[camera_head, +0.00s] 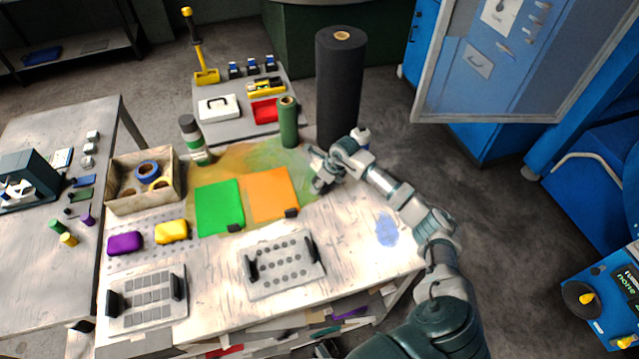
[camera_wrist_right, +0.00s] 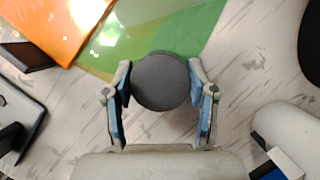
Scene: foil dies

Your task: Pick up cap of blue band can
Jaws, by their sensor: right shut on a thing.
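My right gripper (camera_head: 318,172) is over the far right part of the worktable, right of the orange sheet. In the right wrist view, its fingers (camera_wrist_right: 162,88) are shut on the sides of a round, flat dark grey cap (camera_wrist_right: 162,82). The cap lies level across the gap between the fingertips. What is under the cap is hidden, so I cannot tell whether a can with a blue band stands below it. My left gripper is not in view.
A tall black roll (camera_head: 340,85) and a green roll (camera_head: 289,122) stand behind the gripper. A white thing with a blue part (camera_wrist_right: 275,130) is close by. A grey-topped can (camera_head: 190,135) stands further left. The orange sheet (camera_head: 270,192) and green sheet (camera_head: 219,205) lie left.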

